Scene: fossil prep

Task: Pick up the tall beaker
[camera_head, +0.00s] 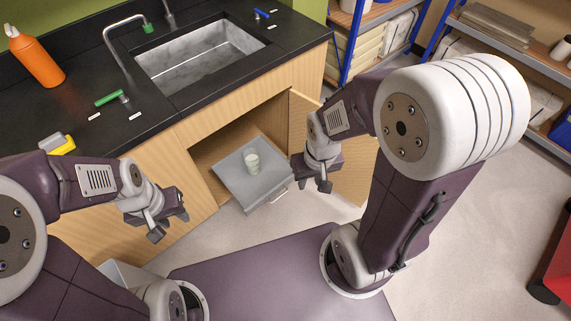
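A pale, whitish beaker (251,162) stands upright on a grey pull-out tray (262,187) that sticks out of the open cabinet under the sink. My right gripper (312,180) is to the right of the beaker, apart from it and near the tray's right side. My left gripper (170,222) is to the left of the tray, in front of the cabinet, and holds nothing that I can see. The small gap at each gripper's fingers is hard to make out.
An open cabinet door (299,118) stands behind my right gripper. The black counter (150,125) holds a sink (200,55), a faucet (118,45) and an orange bottle (36,60). Shelves (400,25) stand at the back right.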

